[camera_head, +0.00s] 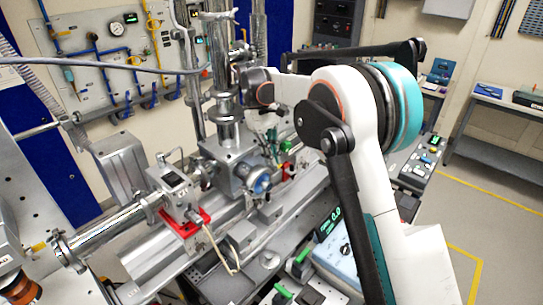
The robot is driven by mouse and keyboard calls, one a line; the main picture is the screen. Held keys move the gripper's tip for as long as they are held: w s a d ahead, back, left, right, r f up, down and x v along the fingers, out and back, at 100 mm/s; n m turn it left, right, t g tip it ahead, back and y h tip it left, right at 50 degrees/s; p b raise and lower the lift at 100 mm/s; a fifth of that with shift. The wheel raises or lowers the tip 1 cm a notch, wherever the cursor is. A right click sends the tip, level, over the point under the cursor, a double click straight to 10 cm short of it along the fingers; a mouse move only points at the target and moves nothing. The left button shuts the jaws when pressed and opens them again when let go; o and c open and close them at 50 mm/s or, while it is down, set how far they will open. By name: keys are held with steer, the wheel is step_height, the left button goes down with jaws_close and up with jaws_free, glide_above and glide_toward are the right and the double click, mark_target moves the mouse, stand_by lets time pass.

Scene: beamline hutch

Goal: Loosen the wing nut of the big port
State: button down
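My white arm with teal and dark joint covers reaches from the lower right over the beamline. Its far end comes down near the central steel chamber (232,160). My gripper (270,132) is small and dark there, partly lost against the metal fittings. Its fingers are too small to tell open from shut. A round port with a bluish face (260,184) sits on the chamber's front, below the arm's end. I cannot tell whether this is the big port. I cannot make out a wing nut.
A steel beam pipe (105,232) runs left from a boxed unit (170,183) on a red bracket (192,223). A grey cable crosses the upper left. Benches stand at right, with open floor (500,210) before them. A blue instrument box (335,255) stands in front.

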steer(key=shift+f, duration=0.15)
steer(key=c, duration=2.1)
jaws_free()
steer(key=v, duration=1.2)
